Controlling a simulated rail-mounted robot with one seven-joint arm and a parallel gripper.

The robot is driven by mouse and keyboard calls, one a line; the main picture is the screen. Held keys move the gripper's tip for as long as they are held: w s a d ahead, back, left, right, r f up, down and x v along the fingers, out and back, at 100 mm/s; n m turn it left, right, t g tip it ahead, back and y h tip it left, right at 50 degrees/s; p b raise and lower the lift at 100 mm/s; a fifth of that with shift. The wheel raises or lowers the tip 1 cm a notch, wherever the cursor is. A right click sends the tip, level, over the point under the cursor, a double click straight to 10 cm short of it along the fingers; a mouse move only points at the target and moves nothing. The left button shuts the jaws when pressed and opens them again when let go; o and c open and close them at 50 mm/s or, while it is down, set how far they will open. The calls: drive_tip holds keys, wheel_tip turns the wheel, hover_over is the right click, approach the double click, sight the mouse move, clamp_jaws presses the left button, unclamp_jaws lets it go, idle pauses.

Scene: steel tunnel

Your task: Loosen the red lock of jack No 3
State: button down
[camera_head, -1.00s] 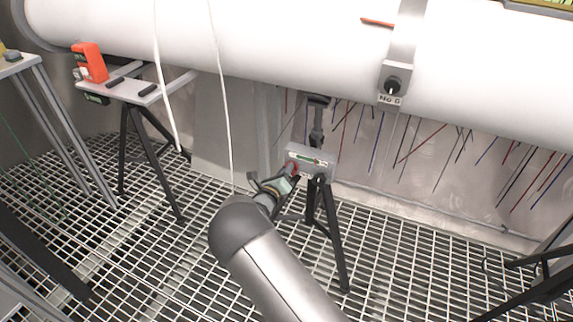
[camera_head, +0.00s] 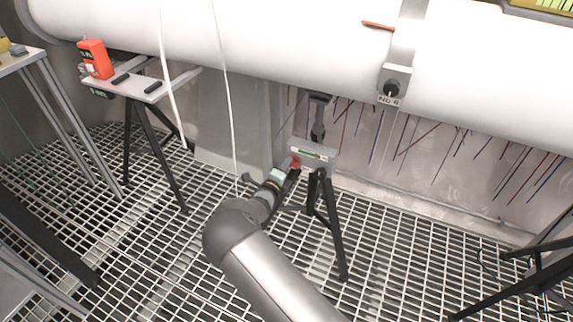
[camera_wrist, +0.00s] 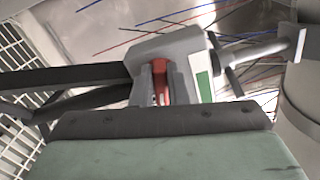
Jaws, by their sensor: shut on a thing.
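The jack (camera_head: 316,155) stands on a black tripod under the white pipe, with a pale label plate on its head. Its red lock (camera_head: 296,162) sits at the left end of the head. My gripper (camera_head: 290,172) reaches it from the lower left. In the wrist view my gripper (camera_wrist: 160,88) has its two grey fingers shut on the red lock (camera_wrist: 158,80), which shows as a narrow red strip between them. The grey jack head (camera_wrist: 178,45) lies right behind the fingers. The number of this jack cannot be read.
The white pipe (camera_head: 290,45) runs above, with a clamp marked No 6 (camera_head: 390,99). A tripod stand with a small shelf (camera_head: 130,90) carries an orange device (camera_head: 95,58) at the left. White cables hang down left of the jack. The floor is open grating (camera_head: 160,250).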

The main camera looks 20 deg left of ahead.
drive_tip(key=shift+f, duration=0.15)
drive_tip(key=c, duration=1.4)
unclamp_jaws()
drive_tip(key=shift+c, duration=0.2)
drive_tip(key=s+a+p, duration=0.1)
drive_tip(key=s+p, duration=0.1)
drive_tip(key=s, duration=1.5)
drive_tip(key=shift+s+a, duration=0.2)
drive_tip(key=shift+s, duration=0.05)
